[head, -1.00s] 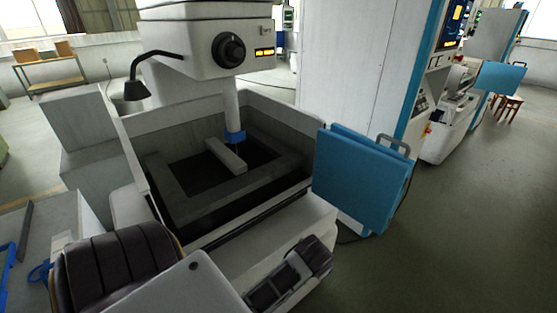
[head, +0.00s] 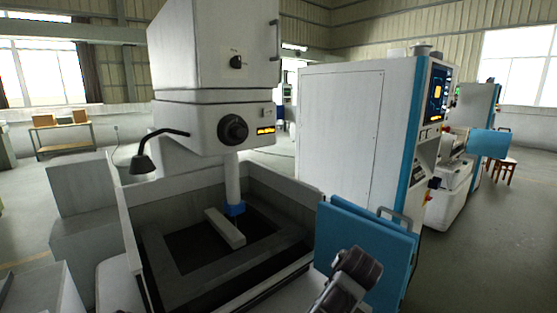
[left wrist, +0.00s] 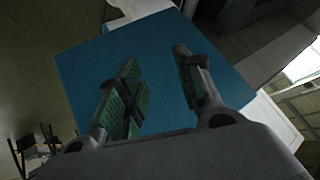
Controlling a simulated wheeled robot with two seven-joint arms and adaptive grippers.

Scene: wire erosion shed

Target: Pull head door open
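The machine head (head: 200,50) is a white box at the upper middle of the head view. Its front face has a small dark knob (head: 236,62), and a dark upright handle (head: 275,40) stands at its right edge. The front looks closed. My left gripper (left wrist: 156,62) is open and empty in the left wrist view, its green-padded fingers apart. A blue panel fills the view behind them. The right gripper is not in view.
The open tank (head: 150,240) stands below the head, with a lamp (head: 144,162) at left. A blue panel (head: 365,240) with a grey handle stands at the tank's right. A white cabinet (head: 340,130) is behind.

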